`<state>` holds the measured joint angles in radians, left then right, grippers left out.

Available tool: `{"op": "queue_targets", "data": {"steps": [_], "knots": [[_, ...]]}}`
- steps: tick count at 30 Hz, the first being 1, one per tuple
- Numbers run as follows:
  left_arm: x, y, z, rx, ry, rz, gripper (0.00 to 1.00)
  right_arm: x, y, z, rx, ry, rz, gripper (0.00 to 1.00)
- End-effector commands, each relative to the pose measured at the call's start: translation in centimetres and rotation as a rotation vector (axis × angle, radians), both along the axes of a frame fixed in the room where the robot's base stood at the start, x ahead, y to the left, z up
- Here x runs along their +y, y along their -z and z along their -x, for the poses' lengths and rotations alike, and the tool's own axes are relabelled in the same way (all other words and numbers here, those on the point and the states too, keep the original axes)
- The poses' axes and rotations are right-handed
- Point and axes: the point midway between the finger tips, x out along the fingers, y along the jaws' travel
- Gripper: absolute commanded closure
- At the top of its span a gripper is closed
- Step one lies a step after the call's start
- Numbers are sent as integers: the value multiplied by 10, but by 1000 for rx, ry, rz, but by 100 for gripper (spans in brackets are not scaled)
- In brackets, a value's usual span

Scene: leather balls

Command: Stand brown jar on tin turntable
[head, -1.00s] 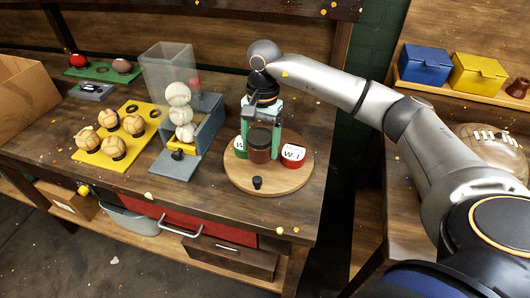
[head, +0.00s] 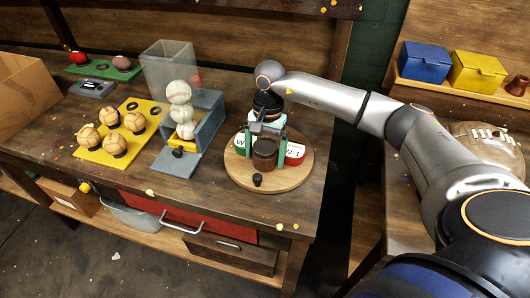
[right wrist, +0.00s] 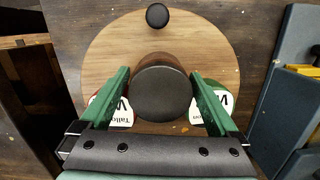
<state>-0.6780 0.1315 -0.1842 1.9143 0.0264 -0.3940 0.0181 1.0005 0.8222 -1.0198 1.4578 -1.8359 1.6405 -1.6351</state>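The brown jar (head: 265,154) with a dark lid stands upright on the round wooden turntable (head: 241,175), towards its front middle. In the right wrist view its dark lid (right wrist: 162,94) lies between the two green fingers. My right gripper (head: 265,157) reaches down from above with a finger on each side of the jar. The fingers look open, with a slim gap beside the lid. A green tin (head: 239,142) and a red tin (head: 294,153) with white labels stand on the turntable, partly hidden by the gripper. My left gripper is not in view.
A black knob (head: 257,180) stands at the turntable's front edge. To the left are a grey bin (head: 207,121) with stacked white balls and a yellow board (head: 92,154) with several tan balls. A green board (head: 104,70) lies at the back left.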

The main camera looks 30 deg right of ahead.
Motion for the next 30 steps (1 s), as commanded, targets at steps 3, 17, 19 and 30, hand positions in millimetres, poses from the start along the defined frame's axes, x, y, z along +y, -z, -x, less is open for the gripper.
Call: {"op": "queue_targets", "data": {"steps": [3, 17, 19, 30], "knots": [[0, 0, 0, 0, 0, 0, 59, 0, 0, 0, 0, 0, 0, 0], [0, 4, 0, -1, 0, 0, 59, -4, -42, -5, -7, 1, 0, 0], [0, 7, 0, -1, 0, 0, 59, -6, -58, -5, -7, 1, -1, 0], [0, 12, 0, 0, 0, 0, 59, -11, -117, -8, -1, 0, -1, 0]]}}
